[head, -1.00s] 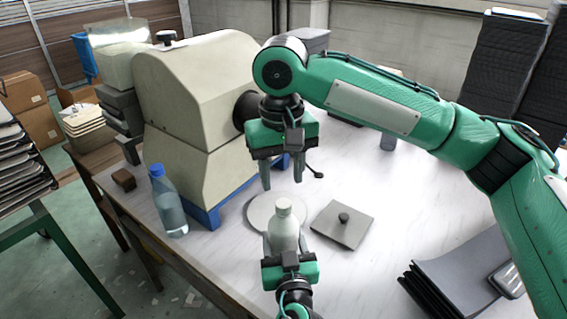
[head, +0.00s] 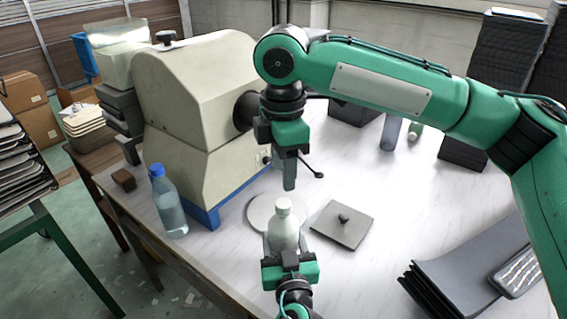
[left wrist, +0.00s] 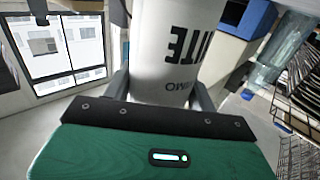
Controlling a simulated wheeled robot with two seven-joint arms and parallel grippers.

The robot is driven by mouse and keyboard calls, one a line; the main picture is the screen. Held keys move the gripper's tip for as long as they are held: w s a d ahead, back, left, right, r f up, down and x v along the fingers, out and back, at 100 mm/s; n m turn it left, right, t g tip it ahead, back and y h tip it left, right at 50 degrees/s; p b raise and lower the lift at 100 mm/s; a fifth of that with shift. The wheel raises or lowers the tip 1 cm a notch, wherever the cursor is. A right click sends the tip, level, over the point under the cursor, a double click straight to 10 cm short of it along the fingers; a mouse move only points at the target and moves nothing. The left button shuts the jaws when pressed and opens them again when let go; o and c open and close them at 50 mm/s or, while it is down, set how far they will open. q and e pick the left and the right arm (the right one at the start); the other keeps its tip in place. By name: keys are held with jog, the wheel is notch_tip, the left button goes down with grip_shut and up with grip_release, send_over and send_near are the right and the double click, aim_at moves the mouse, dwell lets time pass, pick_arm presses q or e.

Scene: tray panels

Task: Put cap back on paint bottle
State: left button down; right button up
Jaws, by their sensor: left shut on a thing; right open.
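A white paint bottle (head: 284,232) stands upright in my left gripper (head: 287,250), with its white cap (head: 284,205) on top of the neck. I cannot tell how tightly the cap sits. In the left wrist view, the bottle (left wrist: 178,50) has dark lettering and is between the two fingers of the left gripper (left wrist: 160,88). My right gripper (head: 289,172) hangs above the bottle, pointing down, apart from the cap. It is turned edge-on, so the gap between its fingers does not show clearly. It appears empty.
A large beige machine (head: 200,110) on a blue base stands at the left. A blue-capped water bottle (head: 168,202) is at the table's left edge. A round plate (head: 260,208) and a square lid with a knob (head: 342,226) lie near the paint bottle. Dark folders (head: 465,262) lie at right.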

aim_at(284, 203)
jog(key=shift+r+n, duration=0.1)
jog(key=shift+n, duration=1.2)
jog(key=shift+f, duration=4.05)
grip_shut()
jog(key=m, duration=0.5)
jog(key=shift+o, duration=0.4)
grip_release()
